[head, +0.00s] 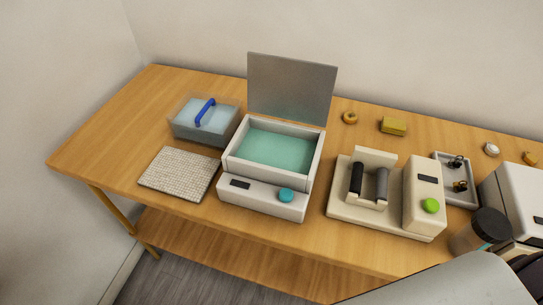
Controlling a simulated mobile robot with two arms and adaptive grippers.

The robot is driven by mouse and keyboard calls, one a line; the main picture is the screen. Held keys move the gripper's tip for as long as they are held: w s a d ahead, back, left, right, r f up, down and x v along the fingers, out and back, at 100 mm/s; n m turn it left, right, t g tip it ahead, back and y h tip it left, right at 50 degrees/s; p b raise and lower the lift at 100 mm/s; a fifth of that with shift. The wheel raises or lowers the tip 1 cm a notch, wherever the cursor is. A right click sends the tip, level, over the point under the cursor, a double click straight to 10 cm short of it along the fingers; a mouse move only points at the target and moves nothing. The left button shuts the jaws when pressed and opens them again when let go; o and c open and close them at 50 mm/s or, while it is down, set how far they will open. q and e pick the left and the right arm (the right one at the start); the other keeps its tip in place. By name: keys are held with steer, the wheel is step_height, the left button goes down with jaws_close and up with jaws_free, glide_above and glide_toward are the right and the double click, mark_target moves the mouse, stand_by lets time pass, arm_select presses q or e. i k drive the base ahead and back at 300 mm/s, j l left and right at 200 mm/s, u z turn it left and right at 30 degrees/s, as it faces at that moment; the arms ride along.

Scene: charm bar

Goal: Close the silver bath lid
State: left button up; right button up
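The silver bath (235,198) is a white box in the middle of the table, with a teal basin (273,151), a small dark display and a teal knob on its front. Its lid (290,88) is a flat grey panel standing up, tilted slightly back, along the bath's rear edge. The lid is open and the basin is uncovered. Neither of my grippers shows in the head view, and nothing touches the lid.
A clear bluish box with a blue handle (205,112) and a woven mat (179,174) lie left of the bath. A beige machine with a green button (430,205) stands right of it. Farther right are a grey tray (460,199) and a white box (515,200).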

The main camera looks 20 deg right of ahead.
mark_target(300, 90)
steer(key=j+z, duration=0.1)
steer(key=z, duration=0.3)
steer(key=j+z, duration=0.15)
steer(key=z, duration=0.2)
steer(key=i, duration=0.05)
